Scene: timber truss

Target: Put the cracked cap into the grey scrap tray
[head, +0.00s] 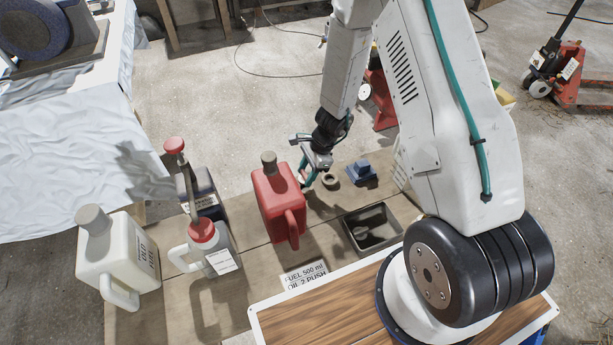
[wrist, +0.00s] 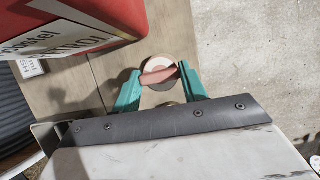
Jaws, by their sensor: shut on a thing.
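My gripper (head: 308,178) is low over the bench, just right of the red can. In the wrist view its teal fingers (wrist: 160,80) are shut on a small reddish-pink piece (wrist: 159,76), which I take to be the cap. No crack can be made out. A pale round ring shows behind this piece; I cannot tell whether the two are joined. In the head view the fingers hide most of what they hold. The grey scrap tray (head: 350,238) is an open square box to the right of and nearer than my gripper.
The red can (head: 276,205) stands close left of my gripper. A small ring (head: 330,180) and a blue block (head: 361,173) lie to its right. A white jug (head: 118,258) and a red-topped jug (head: 207,250) stand further left. A printed label (head: 304,274) lies in front.

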